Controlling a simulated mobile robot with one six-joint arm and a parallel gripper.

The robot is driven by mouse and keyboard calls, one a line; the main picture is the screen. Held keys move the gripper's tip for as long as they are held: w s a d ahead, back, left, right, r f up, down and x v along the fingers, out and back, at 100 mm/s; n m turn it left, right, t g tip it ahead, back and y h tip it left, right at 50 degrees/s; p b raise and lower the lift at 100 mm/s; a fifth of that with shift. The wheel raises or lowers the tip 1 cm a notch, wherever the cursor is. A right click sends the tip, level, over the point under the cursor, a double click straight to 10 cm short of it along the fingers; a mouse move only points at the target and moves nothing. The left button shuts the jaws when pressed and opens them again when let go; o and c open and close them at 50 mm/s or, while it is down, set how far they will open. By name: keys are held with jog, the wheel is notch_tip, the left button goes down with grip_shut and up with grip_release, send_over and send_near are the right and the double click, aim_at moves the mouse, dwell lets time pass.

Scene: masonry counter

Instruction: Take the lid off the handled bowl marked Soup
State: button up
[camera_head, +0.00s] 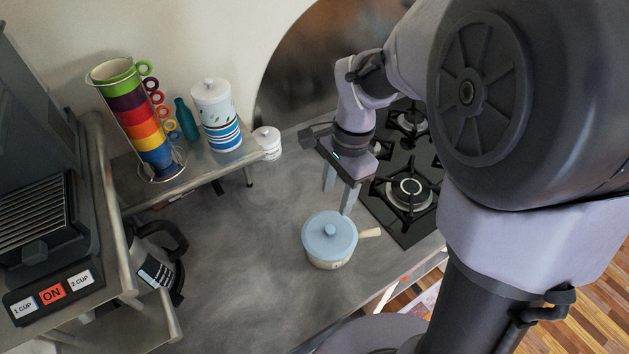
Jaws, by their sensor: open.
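The handled bowl (327,262) stands on the grey counter near its front edge. It is cream with a short pale handle (370,232) pointing right. A light blue lid (330,234) with a round blue knob (330,229) sits on top of it. Some dark marking shows low on the bowl's side, too small to read. My gripper (338,200) is open and empty. Its two grey fingers point down, above and just behind the lid, and seem apart from it.
A gas hob (405,230) lies right of the bowl. A small shelf (203,168) holds stacked coloured mugs (140,115), a teal bottle (186,119) and a white canister (217,115). A small white pot (267,142) stands beside it. A coffee machine (35,220) is at left. The counter middle (245,240) is clear.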

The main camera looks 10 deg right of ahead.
jog(key=b, duration=0.2)
send_over(330, 228)
notch_tip(330, 228, down, 7)
jog(key=shift+s+d+r, duration=0.1)
notch_tip(330, 228, down, 6)
jog(key=shift+r+b, duration=0.15)
jog(key=shift+b, duration=0.9)
jog(key=shift+r, duration=0.1)
grip_shut()
